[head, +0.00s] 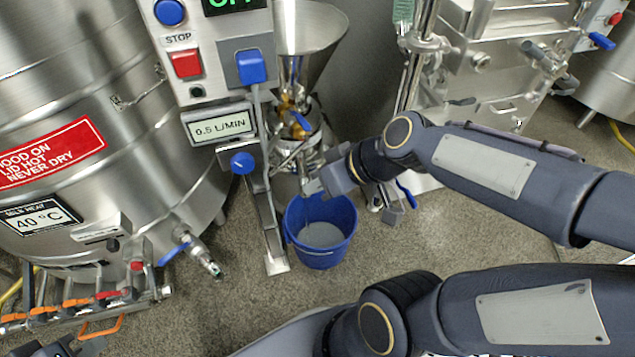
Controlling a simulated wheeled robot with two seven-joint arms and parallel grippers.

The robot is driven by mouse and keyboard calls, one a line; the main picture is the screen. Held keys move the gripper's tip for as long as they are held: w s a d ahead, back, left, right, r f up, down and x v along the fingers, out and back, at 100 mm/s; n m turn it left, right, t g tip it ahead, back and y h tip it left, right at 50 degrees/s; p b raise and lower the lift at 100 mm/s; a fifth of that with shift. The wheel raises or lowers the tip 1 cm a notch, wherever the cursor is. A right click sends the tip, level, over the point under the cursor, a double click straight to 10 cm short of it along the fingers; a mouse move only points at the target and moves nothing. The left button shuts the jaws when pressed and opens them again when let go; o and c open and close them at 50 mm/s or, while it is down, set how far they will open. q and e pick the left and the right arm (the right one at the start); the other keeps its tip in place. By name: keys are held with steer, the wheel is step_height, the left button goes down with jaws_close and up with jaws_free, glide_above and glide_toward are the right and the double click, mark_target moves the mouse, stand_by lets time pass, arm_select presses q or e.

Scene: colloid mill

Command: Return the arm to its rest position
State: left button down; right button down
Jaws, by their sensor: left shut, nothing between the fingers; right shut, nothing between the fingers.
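My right arm (485,165) reaches in from the right. Its gripper (313,187) is shut and empty, just above the far rim of a blue bucket (322,258) on the floor. My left arm (530,315) runs along the bottom edge. Its gripper (62,348) is partly cut off in the bottom left corner, shut and empty, below the steel tank's valves. The bucket stands upright with greyish content inside.
A steel control panel (200,95) with a red stop button, blue switch and "0.5 L/MIN" label stands behind the bucket. A hopper (308,30) is beside it. A large hot tank (95,205) with an outlet valve (205,262) fills the left. Open floor (440,235) lies right of the bucket.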

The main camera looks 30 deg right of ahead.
steer(key=s+m+h, duration=0.1)
steer(key=s+m, duration=0.2)
steer(key=s, duration=0.5)
step_height(320, 180, up, 32)
steer(key=p, duration=3.1)
steer(key=shift+g+p, duration=0.3)
steer(key=shift+p, duration=0.05)
steer(key=shift+a+f, duration=0.1)
steer(key=shift+f, duration=0.05)
